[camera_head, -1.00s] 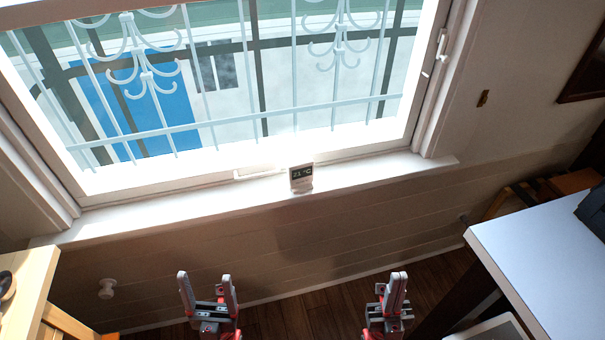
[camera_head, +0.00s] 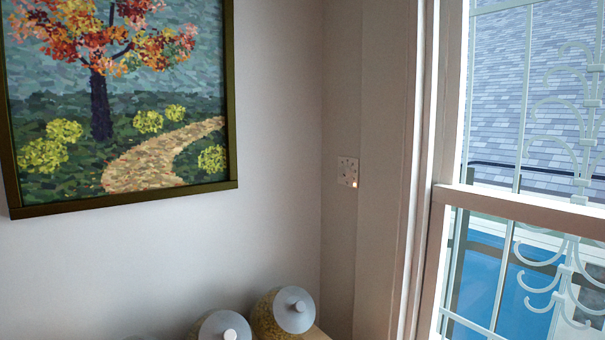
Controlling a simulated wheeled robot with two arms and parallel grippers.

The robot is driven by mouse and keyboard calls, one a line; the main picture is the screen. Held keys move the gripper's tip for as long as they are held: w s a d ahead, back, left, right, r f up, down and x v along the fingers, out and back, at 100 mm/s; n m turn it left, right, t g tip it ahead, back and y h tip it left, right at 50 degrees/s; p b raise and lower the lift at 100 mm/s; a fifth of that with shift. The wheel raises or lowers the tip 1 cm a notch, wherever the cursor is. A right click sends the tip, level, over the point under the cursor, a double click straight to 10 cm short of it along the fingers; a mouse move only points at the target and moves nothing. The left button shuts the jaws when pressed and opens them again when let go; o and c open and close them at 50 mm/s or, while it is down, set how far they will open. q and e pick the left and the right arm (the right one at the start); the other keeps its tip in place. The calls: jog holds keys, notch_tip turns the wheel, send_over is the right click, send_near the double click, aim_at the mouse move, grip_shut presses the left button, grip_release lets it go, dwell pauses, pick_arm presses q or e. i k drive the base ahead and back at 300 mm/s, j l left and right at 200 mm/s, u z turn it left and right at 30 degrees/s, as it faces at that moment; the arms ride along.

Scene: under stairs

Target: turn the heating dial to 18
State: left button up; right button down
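No heating dial can be made out in the current head view. A small pale wall plate (camera_head: 348,171) with several dark dots and a glowing orange spot at its lower right is on the wall left of the window; I cannot tell what it controls. The small display reading about 21 °C, seen earlier on the windowsill, is out of view now. Neither of my grippers is in view.
A framed painting of an autumn tree (camera_head: 120,95) hangs on the left wall. A barred window (camera_head: 530,205) is at the right. Round jars with pale lids, one at the right (camera_head: 292,310) and another beside it (camera_head: 222,327), stand at the bottom edge.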

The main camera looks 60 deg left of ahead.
aim_at(344, 172)
jog(key=l+u, duration=0.1)
jog(key=u, duration=0.3)
jog(key=k+u, duration=0.15)
jog(key=u, duration=0.25)
jog(key=k+l+u, duration=0.1)
jog(key=u, duration=0.25)
jog(key=k+u, duration=0.1)
jog(key=u, duration=0.3)
jog(key=i, duration=0.4)
jog(key=l+u, duration=0.1)
jog(key=l, duration=0.35)
jog(key=k, duration=0.05)
